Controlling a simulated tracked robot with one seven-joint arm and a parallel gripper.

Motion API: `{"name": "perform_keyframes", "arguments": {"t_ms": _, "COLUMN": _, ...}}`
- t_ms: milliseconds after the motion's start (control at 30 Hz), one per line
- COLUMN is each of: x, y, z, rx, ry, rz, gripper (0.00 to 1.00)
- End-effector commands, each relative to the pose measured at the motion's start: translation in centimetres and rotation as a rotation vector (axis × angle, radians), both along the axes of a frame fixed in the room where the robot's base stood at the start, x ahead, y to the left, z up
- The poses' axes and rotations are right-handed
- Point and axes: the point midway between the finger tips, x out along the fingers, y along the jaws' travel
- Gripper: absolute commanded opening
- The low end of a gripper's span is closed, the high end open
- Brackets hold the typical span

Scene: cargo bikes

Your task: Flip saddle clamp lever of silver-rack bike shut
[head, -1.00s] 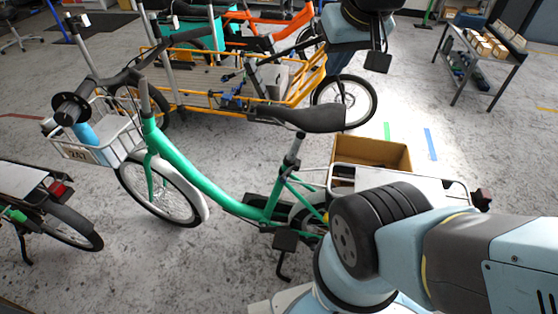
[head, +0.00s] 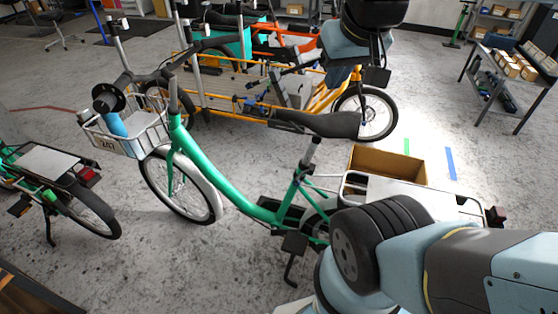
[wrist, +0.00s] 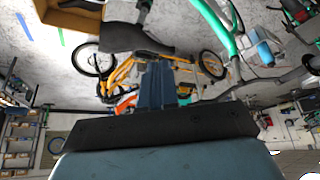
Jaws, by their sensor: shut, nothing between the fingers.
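The green bike (head: 235,207) with the silver rear rack (head: 410,198) stands in the middle of the head view. Its black saddle (head: 335,125) sits on a seat post with a clamp (head: 304,165) at the top of the green seat tube. The clamp lever is too small to make out. In the wrist view the picture is upside down, and the black saddle (wrist: 150,42) and green frame (wrist: 218,30) show at the top. My gripper (wrist: 157,66) is shut and empty, its fingers pointing toward the saddle area; the distance is unclear. The head view does not clearly show its fingertips.
A cardboard box (head: 388,166) is by the rack. A yellow cargo bike (head: 235,115) stands behind the green bike, with an orange bike (head: 290,40) beyond. Another bike (head: 60,185) is at the left edge. A grey shelf table (head: 505,85) stands back right.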

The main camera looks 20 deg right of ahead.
Motion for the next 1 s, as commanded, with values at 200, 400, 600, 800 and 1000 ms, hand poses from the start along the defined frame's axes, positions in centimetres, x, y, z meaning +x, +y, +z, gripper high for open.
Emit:
{"name": "perform_keyframes", "arguments": {"t_ms": 200, "x": 0.0, "y": 0.0, "z": 0.0, "rx": 0.0, "ry": 0.0, "rz": 0.0, "gripper": 0.0}}
{"name": "perform_keyframes", "arguments": {"t_ms": 400, "x": 0.5, "y": 0.0, "z": -0.1, "rx": 0.005, "ry": 0.015, "rz": -0.014, "gripper": 0.0}}
{"name": "perform_keyframes", "arguments": {"t_ms": 600, "x": 3.3, "y": 0.6, "z": -1.4, "rx": 0.028, "ry": 0.094, "rz": -0.109, "gripper": 0.0}}
{"name": "perform_keyframes", "arguments": {"t_ms": 800, "x": 7.1, "y": 0.8, "z": -3.6, "rx": 0.038, "ry": 0.19, "rz": -0.253, "gripper": 0.0}}
{"name": "perform_keyframes", "arguments": {"t_ms": 1000, "x": 10.7, "y": 1.4, "z": -6.5, "rx": 0.024, "ry": 0.271, "rz": -0.399, "gripper": 0.0}}
